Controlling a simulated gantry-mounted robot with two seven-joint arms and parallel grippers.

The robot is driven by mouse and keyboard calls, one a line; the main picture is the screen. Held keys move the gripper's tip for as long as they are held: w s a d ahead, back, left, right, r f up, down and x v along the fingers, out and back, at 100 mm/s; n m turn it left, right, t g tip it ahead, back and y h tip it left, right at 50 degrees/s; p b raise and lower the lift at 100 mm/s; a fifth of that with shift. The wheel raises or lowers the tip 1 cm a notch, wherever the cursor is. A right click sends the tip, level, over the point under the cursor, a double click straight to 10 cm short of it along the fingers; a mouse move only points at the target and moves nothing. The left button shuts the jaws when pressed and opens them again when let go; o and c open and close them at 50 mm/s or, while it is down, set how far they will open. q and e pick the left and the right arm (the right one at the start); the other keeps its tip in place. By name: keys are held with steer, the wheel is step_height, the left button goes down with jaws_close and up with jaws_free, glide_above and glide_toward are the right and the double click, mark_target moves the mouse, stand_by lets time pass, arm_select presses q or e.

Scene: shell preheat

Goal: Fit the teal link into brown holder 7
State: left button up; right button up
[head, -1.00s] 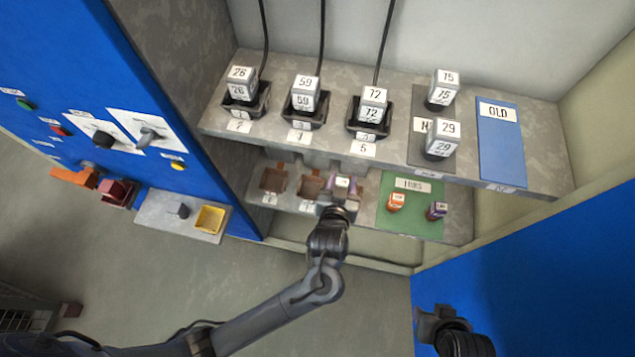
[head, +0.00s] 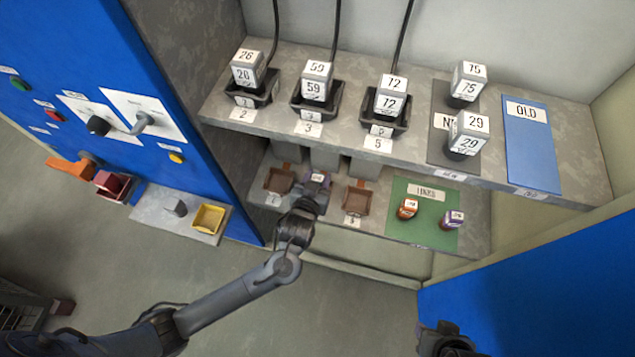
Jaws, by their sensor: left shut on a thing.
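My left gripper (head: 313,196) is shut on a small link (head: 318,179) with a white label on top. The link looks purplish here; I see no clearly teal link. It is at the middle brown holder on the lower shelf, which my gripper mostly hides. I cannot tell whether the link is in that holder or above it. A left brown holder (head: 279,180) and a right brown holder (head: 357,200) look empty. Their number labels are too small to read surely. My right gripper (head: 438,338) is at the bottom edge, its fingers unclear.
A green links mat (head: 425,190) holds an orange link (head: 408,208) and a purple link (head: 453,218). The upper shelf (head: 225,117) overhangs the holders and carries numbered blocks in black holders. A blue panel with knobs (head: 97,125) stands at left, with a yellow tray (head: 208,219) below.

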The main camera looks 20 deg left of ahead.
arm_select(q)
steer(key=shift+f, duration=0.65)
arm_select(e)
steer(key=shift+f, duration=0.4)
arm_select(q)
steer(key=shift+f, duration=0.25)
steer(key=o, duration=1.2)
